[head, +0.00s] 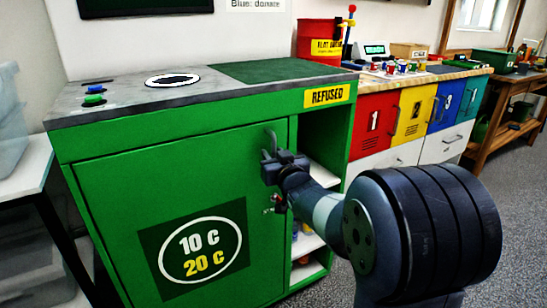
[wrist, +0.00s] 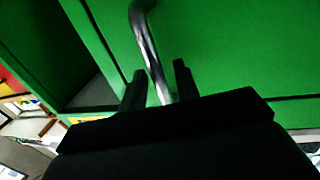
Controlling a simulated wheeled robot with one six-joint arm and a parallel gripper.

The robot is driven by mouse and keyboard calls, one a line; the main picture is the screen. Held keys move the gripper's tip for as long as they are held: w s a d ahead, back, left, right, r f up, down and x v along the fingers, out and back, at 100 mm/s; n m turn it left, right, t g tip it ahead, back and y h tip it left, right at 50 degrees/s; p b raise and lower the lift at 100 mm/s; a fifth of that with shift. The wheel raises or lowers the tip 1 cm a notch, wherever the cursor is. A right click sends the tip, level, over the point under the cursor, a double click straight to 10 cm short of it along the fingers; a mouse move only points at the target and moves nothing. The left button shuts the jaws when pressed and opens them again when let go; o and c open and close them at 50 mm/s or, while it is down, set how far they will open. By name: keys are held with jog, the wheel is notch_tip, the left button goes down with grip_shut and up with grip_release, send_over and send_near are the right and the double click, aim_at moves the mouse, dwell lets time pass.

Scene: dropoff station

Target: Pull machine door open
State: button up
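The green machine door (head: 105,190) carries a round "10 C 20 C" sign and looks flush with the cabinet front. Its metal handle (head: 270,140) is near the door's upper right edge. My gripper (head: 270,160) is at the handle, partly covering its lower part. In the wrist view the handle (wrist: 148,45) runs down between the two dark fingers of my gripper (wrist: 159,74). The fingers stand apart, with a gap showing beside the bar. The green door (wrist: 230,45) fills the background there. A lock with keys (head: 278,203) shows below my gripper.
Open white shelves (head: 307,244) are right of the door. The machine's grey top (head: 125,92) has buttons and a round opening. Coloured lockers (head: 372,125) stand to the right. A white table (head: 22,165) with clear bins is close on the left. Grey floor (head: 515,215) is free at right.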

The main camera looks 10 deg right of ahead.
jog(key=shift+w, duration=0.2)
jog(key=shift+c, duration=0.4)
grip_shut()
